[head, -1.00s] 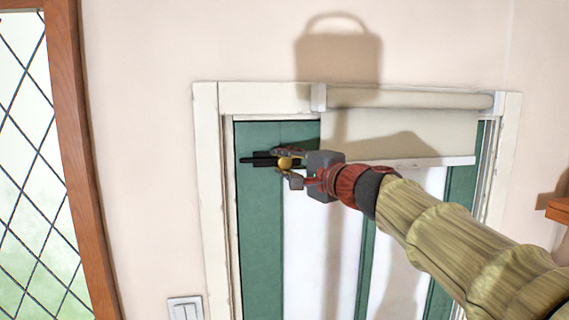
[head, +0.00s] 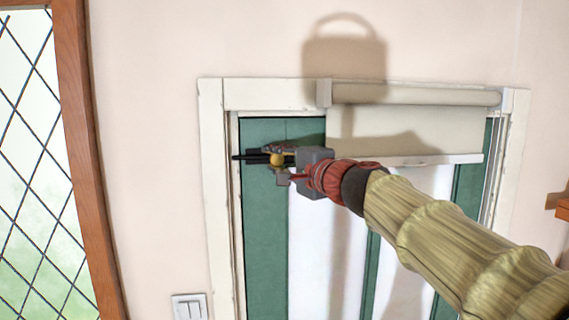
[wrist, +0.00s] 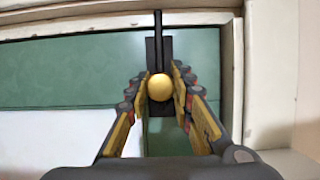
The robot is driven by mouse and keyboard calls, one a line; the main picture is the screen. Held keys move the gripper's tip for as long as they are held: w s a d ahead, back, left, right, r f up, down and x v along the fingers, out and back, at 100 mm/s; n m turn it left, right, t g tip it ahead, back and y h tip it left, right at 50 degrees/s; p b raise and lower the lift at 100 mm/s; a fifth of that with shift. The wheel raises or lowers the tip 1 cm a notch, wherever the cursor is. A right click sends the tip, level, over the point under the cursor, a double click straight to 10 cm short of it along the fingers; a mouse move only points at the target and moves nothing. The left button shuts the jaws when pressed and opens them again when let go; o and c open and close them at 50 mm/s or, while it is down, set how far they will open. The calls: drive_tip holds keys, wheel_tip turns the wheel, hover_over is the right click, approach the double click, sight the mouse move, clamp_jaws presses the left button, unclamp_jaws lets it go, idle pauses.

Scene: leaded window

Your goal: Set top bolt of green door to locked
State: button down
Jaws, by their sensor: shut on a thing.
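The green door (head: 265,230) stands closed in its white frame (head: 212,200). Its top bolt is a black bar (head: 240,157) with a round brass knob (head: 277,160), lying level near the door's upper left corner. In the head view the bar's left tip reaches past the door's edge onto the frame. In the wrist view the black bar (wrist: 158,35) runs up from the knob (wrist: 160,87) across the frame's edge. My gripper (head: 277,159) is shut on the knob, with one finger on each side of it. Part of the bolt's mount is hidden by the fingers.
A partly lowered roller blind (head: 400,130) hangs over the door's upper right. A light switch (head: 189,307) is on the wall at lower left. A wood-framed leaded window (head: 75,150) stands at far left. The wall between is bare.

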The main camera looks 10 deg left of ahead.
drive_tip(key=c, duration=2)
unclamp_jaws()
drive_tip(key=shift+a, duration=0.1)
drive_tip(key=shift+o, duration=1.3)
drive_tip(key=shift+s+a, duration=0.15)
drive_tip(key=shift+o, duration=1)
drive_tip(key=v, duration=1.2)
